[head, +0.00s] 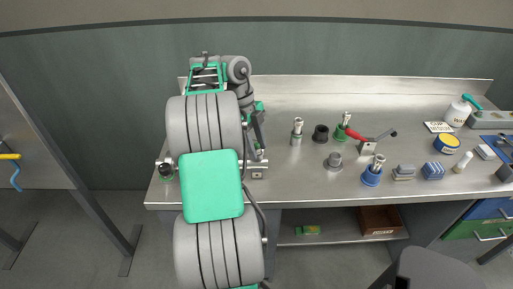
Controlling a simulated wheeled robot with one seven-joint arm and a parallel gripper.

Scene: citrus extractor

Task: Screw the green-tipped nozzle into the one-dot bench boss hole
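A piece with a silver upper part and a green base (342,130) stands on the metal bench; it may be the green-tipped nozzle, but I cannot tell for sure. Similar silver pieces stand nearby, one with a grey base (296,134) and one with a blue base (372,173). A dark round part (321,133) and a grey round part (334,161) sit between them. They may be bosses; no dot marks are readable. My arm covers the bench's left part. I cannot make out my gripper; it seems hidden behind my arm links.
A red-handled tool (356,134) lies by a small metal block (366,148). To the right are grey and blue blocks (432,171), a round yellow-blue tin (447,144) and a white bottle (457,113). Bare bench (300,180) lies front centre.

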